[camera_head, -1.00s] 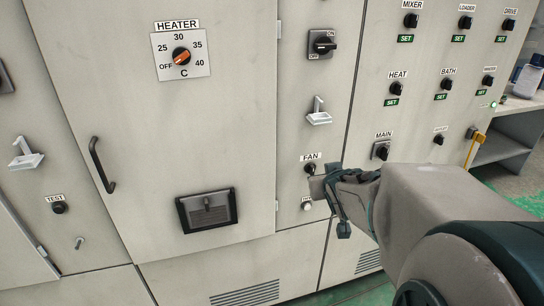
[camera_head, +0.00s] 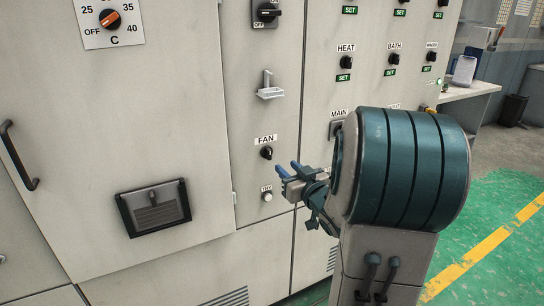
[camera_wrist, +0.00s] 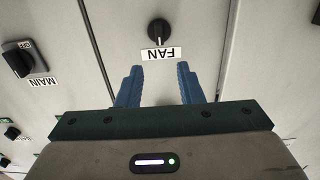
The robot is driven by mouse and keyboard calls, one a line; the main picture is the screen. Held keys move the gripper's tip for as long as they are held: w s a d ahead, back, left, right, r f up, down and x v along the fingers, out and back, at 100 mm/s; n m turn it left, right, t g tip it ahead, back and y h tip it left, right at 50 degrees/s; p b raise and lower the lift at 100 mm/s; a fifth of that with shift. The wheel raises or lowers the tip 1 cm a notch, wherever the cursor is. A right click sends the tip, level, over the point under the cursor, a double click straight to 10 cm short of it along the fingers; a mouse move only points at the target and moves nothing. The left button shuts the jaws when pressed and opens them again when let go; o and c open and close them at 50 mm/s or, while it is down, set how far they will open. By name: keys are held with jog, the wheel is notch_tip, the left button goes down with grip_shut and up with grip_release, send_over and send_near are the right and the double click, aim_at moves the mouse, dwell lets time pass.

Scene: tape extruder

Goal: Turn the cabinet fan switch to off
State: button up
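The fan switch is a small black rotary knob (camera_head: 266,153) under a FAN label on the pale cabinet front. It also shows in the wrist view as a black knob (camera_wrist: 158,31) beside the upside-down FAN label. Its pointer direction is too small to read surely. My gripper (camera_head: 289,168) is just right of and below the knob in the head view, with two blue fingers apart. In the wrist view my gripper (camera_wrist: 159,70) is open and empty; the knob lies beyond the gap between the fingertips, apart from them.
A small white button (camera_head: 267,197) sits below the fan knob. A white bracket (camera_head: 269,88) sticks out above it. The MAIN switch (camera_wrist: 21,61) is to the side. The heater dial (camera_head: 110,20) is at upper left. Green floor (camera_head: 490,210) is open at right.

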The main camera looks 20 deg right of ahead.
aim_at(270, 152)
jog(key=w, duration=1)
jog(key=shift+a, duration=0.2)
grip_shut()
